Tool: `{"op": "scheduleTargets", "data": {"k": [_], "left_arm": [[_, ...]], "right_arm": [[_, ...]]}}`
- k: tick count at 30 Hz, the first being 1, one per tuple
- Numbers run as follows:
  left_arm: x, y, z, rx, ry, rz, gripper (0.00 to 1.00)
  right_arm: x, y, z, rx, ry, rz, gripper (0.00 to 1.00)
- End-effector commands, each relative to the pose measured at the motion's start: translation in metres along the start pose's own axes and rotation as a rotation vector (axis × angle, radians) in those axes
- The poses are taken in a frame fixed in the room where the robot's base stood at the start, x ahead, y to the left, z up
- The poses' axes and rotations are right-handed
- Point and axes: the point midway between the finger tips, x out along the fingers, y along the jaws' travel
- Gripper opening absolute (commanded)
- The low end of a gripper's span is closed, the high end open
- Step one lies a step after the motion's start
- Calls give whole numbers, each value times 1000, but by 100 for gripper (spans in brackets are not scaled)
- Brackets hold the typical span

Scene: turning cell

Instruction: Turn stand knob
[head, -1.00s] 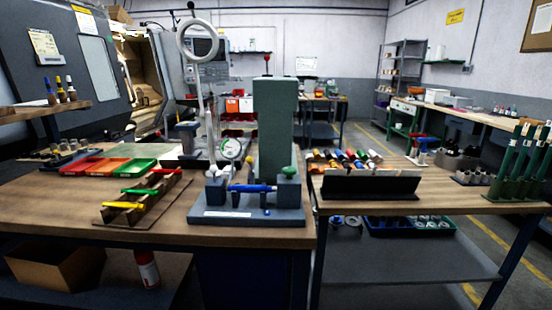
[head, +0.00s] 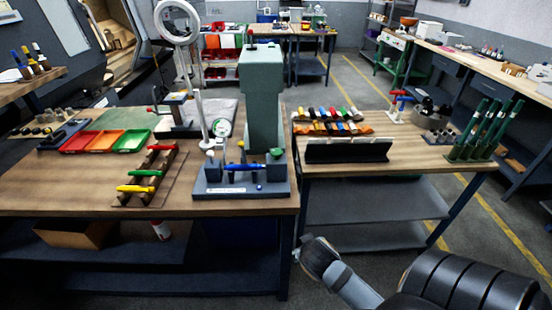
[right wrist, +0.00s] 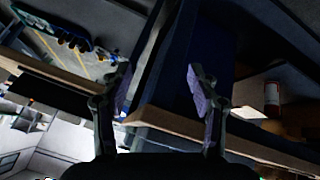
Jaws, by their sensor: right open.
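The stand (head: 263,100) is a grey-green column on a dark blue-grey base, upright near the front edge of the left bench in the head view. A green knob (head: 277,153) sits low at its right, and a small red knob shows on top. A blue bar-shaped part lies across the front of the base. A white dial gauge (head: 222,128) is left of the column. My right gripper (right wrist: 160,90) is open and empty in the right wrist view, its fingers wide apart before bench edges. It is apart from the stand. My left gripper is not in view.
A ring magnifier (head: 178,22) on a tall post stands left of the stand. A wooden rack (head: 149,178) with coloured-handled tools and red, orange and green trays are further left. A black panel (head: 347,151) stands on the right bench. A gap separates the two benches.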

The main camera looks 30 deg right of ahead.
Motion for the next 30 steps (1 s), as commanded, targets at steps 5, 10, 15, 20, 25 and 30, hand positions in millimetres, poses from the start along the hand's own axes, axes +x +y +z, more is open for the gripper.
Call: {"op": "scheduleTargets", "data": {"k": [5,10,15,20,25,30], "left_arm": [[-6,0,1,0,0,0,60],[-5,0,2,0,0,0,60],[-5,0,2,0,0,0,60],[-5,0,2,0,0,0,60],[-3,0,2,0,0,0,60],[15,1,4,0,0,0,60]], "right_arm": [[-11,63,-74,163,343,175,60],[-31,85,-155,239,762,105,60],[-53,66,-204,203,998,-139,60],[-59,52,-214,176,1040,-258,60],[-58,51,-216,180,1041,-269,60],[-45,48,-231,188,1044,-266,60]]}}
